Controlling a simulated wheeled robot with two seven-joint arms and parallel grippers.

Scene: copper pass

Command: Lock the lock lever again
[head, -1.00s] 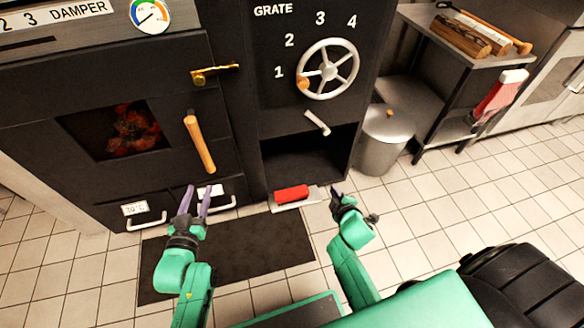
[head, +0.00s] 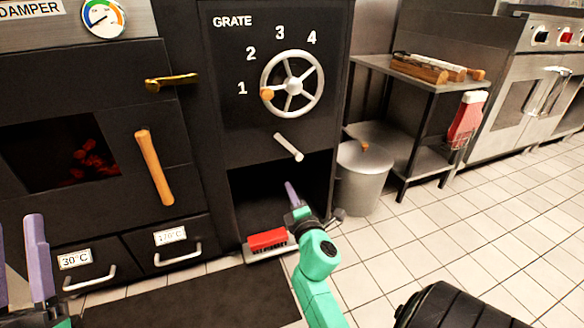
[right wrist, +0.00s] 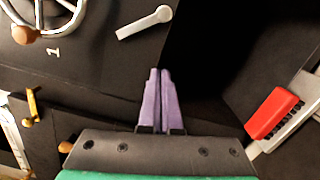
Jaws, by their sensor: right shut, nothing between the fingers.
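A short pale grey lever (head: 288,147) sits on the dark panel below the grate wheel (head: 292,83), slanting down to the right. It looks like the lock lever. In the right wrist view the lever (right wrist: 144,22) is ahead of the fingers, apart from them. My right gripper (head: 290,187) is shut and empty, below the lever and in front of the dark opening. Its purple fingers (right wrist: 159,72) are together in the wrist view. My left gripper (head: 20,235) is at the lower left edge, partly cut off, with its fingers apart.
A red brush (head: 267,239) lies on a pan at the opening's foot. A steel bin (head: 362,177) and a shelf cart (head: 433,88) stand to the right. A brass latch (head: 172,81) and wooden handle (head: 153,168) are on the firebox door.

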